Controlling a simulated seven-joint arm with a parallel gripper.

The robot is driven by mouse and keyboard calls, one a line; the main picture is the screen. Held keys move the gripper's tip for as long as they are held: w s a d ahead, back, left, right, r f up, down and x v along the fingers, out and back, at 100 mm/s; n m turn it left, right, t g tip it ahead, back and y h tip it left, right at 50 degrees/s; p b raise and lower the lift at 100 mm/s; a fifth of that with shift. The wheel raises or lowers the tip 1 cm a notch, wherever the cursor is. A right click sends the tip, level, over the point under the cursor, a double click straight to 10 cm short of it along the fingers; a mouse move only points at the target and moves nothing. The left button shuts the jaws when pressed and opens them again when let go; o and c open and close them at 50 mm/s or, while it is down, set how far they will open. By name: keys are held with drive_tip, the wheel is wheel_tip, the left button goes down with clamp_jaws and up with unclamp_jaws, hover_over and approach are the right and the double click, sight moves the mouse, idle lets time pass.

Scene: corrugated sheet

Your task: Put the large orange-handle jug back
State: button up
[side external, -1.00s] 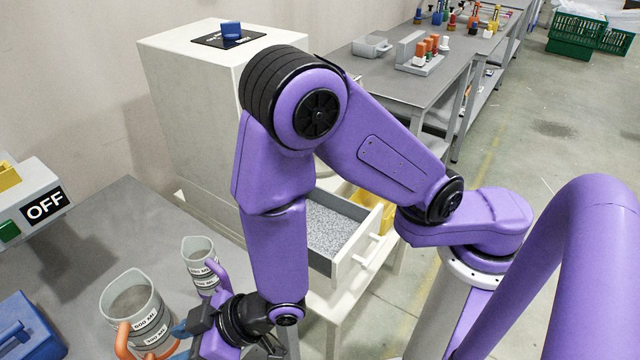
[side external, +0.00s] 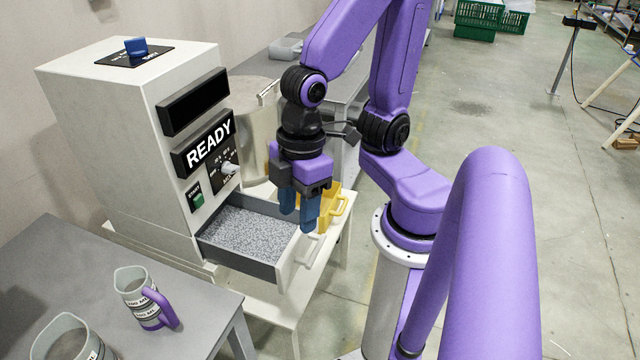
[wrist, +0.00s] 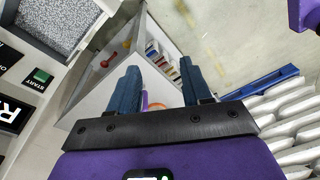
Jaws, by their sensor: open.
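The large jug (side external: 68,340) stands on the grey table at the lower left of the side view, cut off by the bottom edge. Its orange handle is out of frame. A smaller jug with a purple handle (side external: 138,298) stands upright behind it, to the right. My gripper (side external: 298,220) points down near the front of the open drawer, well away from both jugs. Its blue fingers are apart and hold nothing. They also show apart in the wrist view (wrist: 159,66), where neither jug can be made out.
The open drawer (side external: 290,270) holds grey granules and juts from the white machine (side external: 110,130), whose display reads READY. A yellow container (side external: 336,208) stands just right of my fingers. A silver vessel (side external: 258,130) is behind. Grey table (side external: 205,300) is bare right of the jugs.

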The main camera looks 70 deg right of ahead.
drive_tip(key=shift+h, duration=0.6)
drive_tip(key=d, duration=0.1)
drive_tip(key=s+d+r, duration=0.1)
drive_tip(key=d, duration=0.1)
drive_tip(key=s+d, duration=0.1)
drive_tip(key=d, duration=0.1)
drive_tip(key=shift+s+r, duration=0.2)
drive_tip(key=shift+r, duration=0.05)
drive_tip(key=shift+c, duration=0.3)
